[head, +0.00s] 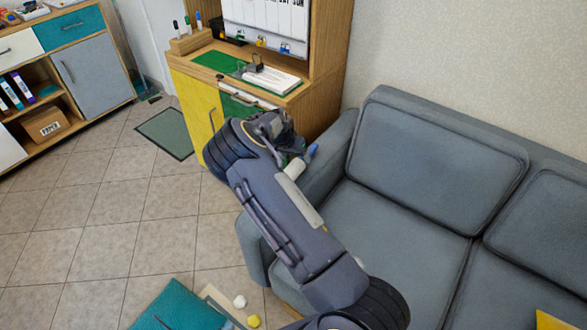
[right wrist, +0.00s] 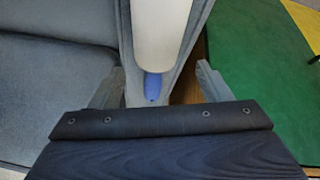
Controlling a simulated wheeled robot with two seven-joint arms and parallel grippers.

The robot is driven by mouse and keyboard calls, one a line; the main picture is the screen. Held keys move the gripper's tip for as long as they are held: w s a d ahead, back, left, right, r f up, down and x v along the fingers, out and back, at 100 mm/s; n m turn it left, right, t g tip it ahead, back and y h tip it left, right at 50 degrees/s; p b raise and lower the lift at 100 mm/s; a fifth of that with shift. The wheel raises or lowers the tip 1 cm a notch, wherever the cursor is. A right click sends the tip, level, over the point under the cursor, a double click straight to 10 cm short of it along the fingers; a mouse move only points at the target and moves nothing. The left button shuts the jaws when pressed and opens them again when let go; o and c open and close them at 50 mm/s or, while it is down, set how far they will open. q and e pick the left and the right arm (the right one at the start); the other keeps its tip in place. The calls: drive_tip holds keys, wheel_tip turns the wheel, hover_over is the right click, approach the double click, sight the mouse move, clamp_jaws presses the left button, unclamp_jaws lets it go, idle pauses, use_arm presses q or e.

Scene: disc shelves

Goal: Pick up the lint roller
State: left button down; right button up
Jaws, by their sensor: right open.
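The lint roller, with a white roll (head: 294,169) and a blue part (head: 311,151), lies on the left armrest (head: 332,160) of the grey sofa. In the right wrist view, its white roll (right wrist: 161,30) comes in from the top edge. Its blue end (right wrist: 153,88) shows below that, between my fingers. My right gripper (head: 290,148) is at the armrest, close to the roller. Its fingers in the wrist view (right wrist: 160,84) are apart, one on each side of the roller's line, with nothing held. My arm hides part of the armrest. My left gripper is out of view.
A wooden cabinet (head: 195,105) with yellow and green doors stands just beyond the armrest. The sofa seat (head: 400,235) is clear. A teal item (head: 170,305) and small white and yellow balls lie at the bottom. The tiled floor (head: 110,220) on the left is open.

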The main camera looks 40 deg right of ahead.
sight(297, 159)
drive_tip(key=x, duration=0.3)
drive_tip(key=shift+s+d+f, duration=0.15)
drive_tip(key=shift+f, duration=0.2)
drive_tip(key=c, duration=1.1)
drive_tip(key=shift+r, duration=0.1)
drive_tip(key=shift+r, duration=0.55)
drive_tip(key=v, duration=0.3)
drive_tip(key=s+v, duration=0.1)
drive_tip(key=v, duration=0.4)
drive_tip(key=shift+s+a+r, duration=0.1)
drive_tip(key=shift+s+a, duration=0.35)
drive_tip(key=s+a+r, duration=0.1)
drive_tip(key=a, duration=0.1)
drive_tip(key=s+a+r, duration=0.2)
drive_tip(key=a, duration=0.1)
drive_tip(key=s+a+r, duration=0.1)
drive_tip(key=s+a, duration=0.1)
drive_tip(key=shift+a+r+p, duration=0.15)
drive_tip(key=shift+a+p, duration=0.25)
